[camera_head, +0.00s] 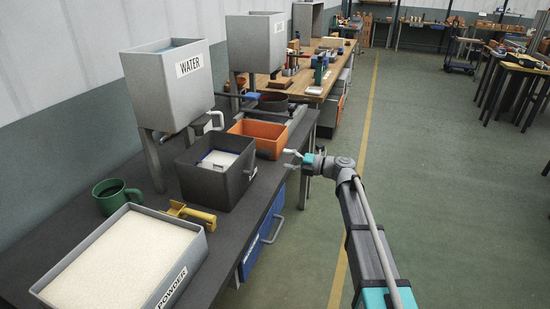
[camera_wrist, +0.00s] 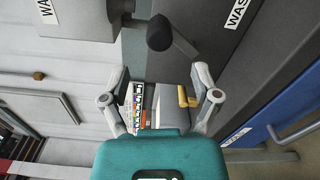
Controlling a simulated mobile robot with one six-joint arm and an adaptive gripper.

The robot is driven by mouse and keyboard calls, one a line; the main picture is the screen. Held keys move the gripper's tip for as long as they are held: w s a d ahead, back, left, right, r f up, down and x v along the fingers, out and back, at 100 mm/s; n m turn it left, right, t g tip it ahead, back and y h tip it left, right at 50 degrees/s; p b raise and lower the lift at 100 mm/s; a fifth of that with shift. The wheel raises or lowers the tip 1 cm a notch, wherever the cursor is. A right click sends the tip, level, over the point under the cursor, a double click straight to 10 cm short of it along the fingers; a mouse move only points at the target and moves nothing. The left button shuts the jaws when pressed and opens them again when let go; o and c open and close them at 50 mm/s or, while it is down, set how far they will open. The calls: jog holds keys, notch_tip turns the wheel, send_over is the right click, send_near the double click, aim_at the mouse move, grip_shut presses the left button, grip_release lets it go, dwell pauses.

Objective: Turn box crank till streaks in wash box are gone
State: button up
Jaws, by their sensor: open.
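The wash box (camera_head: 210,188) is a dark grey open box on the bench, with white contents and a blue-edged piece inside. I cannot make out streaks at this size. Its dark wall with a partly visible "WAS" label shows in the wrist view (camera_wrist: 220,60). A black knob, seemingly the crank handle (camera_wrist: 160,33), stands beyond my fingertips there, roughly midway between them. My gripper (camera_head: 297,160) is open and empty, to the right of the wash box, off the bench edge. Its two fingers are spread apart in the wrist view (camera_wrist: 160,74) and do not visibly touch the knob.
A grey water tank (camera_head: 165,90) stands behind the wash box, and an orange box (camera_head: 268,135) beyond it. The floor right of the bench is open.

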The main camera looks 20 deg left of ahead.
jog(key=shift+d, duration=1.3)
